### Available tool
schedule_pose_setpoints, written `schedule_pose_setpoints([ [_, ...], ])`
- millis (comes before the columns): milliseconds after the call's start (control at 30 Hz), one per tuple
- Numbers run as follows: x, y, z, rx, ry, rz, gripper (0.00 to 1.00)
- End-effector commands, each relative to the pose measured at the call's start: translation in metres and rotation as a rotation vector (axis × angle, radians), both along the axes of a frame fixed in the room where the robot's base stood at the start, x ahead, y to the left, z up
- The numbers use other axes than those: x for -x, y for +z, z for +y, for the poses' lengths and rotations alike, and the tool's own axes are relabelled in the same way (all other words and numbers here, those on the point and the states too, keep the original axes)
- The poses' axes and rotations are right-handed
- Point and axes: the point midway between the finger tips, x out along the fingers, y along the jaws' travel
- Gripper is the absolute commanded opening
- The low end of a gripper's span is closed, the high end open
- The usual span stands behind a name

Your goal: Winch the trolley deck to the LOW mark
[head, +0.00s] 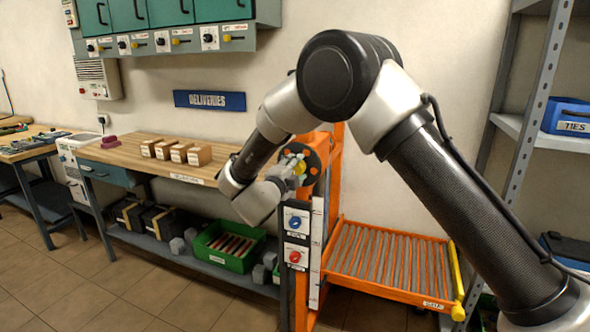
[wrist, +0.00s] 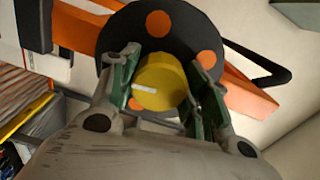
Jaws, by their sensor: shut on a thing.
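The trolley deck (head: 345,262) is an orange frame with grey rollers, low on the right side of the orange trolley mast (head: 336,185). A pale vertical strip (head: 316,250) runs down the mast; its marks are too small to read. The winch disc (head: 313,158) is black with orange dots, high on the mast, and fills the top of the wrist view (wrist: 122,30). A yellow knob (wrist: 165,75) with a white line stands at its centre. My gripper (wrist: 163,90) is shut on the yellow knob, one green-padded finger on each side. In the head view my gripper (head: 293,168) partly hides the knob.
Blue and red knobs (head: 296,223) sit on panels below the disc. A workbench (head: 130,150) with several boxes stands left, a green crate (head: 241,264) beneath it. A yellow-handled bar (head: 456,275) edges the deck's right side. Grey shelving (head: 525,130) stands right.

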Motion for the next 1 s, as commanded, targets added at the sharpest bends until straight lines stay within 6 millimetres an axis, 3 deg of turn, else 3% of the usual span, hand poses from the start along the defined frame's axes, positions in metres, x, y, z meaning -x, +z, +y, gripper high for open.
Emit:
schedule_pose_setpoints([
  [1000, 0.0009, -0.0029, 0.0000, 0.905, 0.004, 0.331, 0.23],
])
